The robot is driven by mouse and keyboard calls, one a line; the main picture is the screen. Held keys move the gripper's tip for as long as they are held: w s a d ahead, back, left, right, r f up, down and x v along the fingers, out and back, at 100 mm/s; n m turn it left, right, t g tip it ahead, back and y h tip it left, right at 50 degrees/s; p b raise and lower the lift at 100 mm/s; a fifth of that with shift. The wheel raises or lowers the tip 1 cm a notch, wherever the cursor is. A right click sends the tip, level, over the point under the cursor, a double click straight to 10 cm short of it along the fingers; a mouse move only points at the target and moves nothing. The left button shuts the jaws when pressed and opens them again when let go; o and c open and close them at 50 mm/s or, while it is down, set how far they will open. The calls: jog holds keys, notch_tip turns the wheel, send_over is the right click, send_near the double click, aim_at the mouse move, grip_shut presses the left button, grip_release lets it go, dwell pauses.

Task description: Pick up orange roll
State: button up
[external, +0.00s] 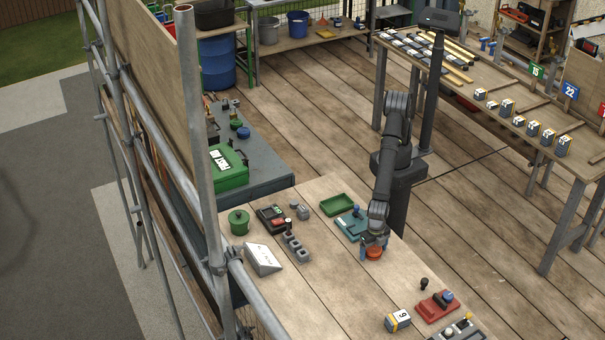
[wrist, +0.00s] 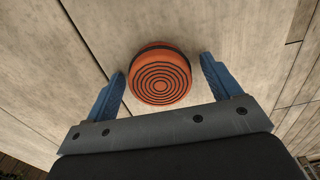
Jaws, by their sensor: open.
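The orange roll (wrist: 160,76) lies on the wooden table, with dark concentric rings on its face. In the external view the orange roll (external: 374,253) sits right under my gripper (external: 374,243). In the wrist view my gripper (wrist: 162,85) is open, with one blue finger on each side of the roll. Gaps show between the roll and both fingers, so it is not gripped. The roll sits mostly ahead of the gripper's grey bar. Exact height of the fingertips over the table cannot be told.
A teal tool tray (external: 350,228) and a green tray (external: 337,205) stand close behind the gripper. A red block with a blue knob (external: 438,306) and a box marked 9 (external: 397,320) lie toward the front right. Bare table (external: 325,285) lies to the left of the roll.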

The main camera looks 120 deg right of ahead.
jog(key=shift+r, duration=0.1)
jog(key=c, duration=1.1)
jog(key=shift+r, duration=0.1)
